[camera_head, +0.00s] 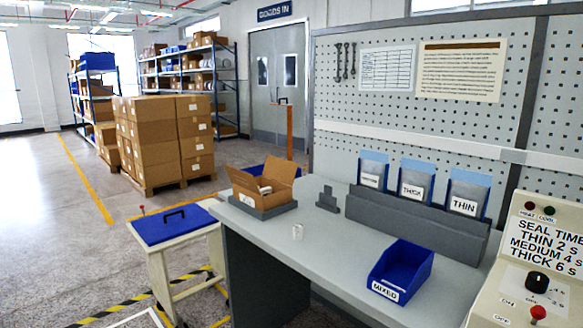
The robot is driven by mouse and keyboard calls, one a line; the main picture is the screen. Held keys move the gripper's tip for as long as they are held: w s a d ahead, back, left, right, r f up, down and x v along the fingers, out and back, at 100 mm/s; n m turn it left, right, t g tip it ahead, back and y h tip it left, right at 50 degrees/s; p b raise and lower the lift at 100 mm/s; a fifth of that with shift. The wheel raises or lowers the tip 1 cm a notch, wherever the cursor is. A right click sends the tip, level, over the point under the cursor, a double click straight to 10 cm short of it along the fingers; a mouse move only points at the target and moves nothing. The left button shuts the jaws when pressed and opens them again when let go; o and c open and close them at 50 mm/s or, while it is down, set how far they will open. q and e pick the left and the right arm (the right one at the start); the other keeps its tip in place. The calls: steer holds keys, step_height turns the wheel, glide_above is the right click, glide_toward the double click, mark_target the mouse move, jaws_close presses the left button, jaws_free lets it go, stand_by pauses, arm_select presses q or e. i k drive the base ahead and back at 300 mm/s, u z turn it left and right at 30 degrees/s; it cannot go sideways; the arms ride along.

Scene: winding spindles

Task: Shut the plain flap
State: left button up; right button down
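An open cardboard box (274,195) sits in a grey tray (268,213) at the left end of the grey workbench. One flap (241,183) stands raised on its left side, and another flap (281,170) stands raised at the back right. A white label shows low on the box's left front face. Something white lies inside; I cannot tell what it is. I cannot tell for certain which flap is the plain one. Neither of my grippers is in view.
A small white cylinder (297,231) and a grey stepped block (328,199) stand near the box. A blue MIXED bin (402,270), a rack of pouches (415,222) and a sealing control panel (535,265) are farther right. A cart with a blue lid (170,229) stands left.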

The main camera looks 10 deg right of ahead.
mark_target(282, 170)
steer(key=z, duration=0.05)
steer(key=k, duration=0.75)
steer(key=u, duration=1.2)
steer(key=i, duration=1.5)
steer(key=z, duration=0.6)
steer(key=i, duration=1)
steer(key=z, duration=1.15)
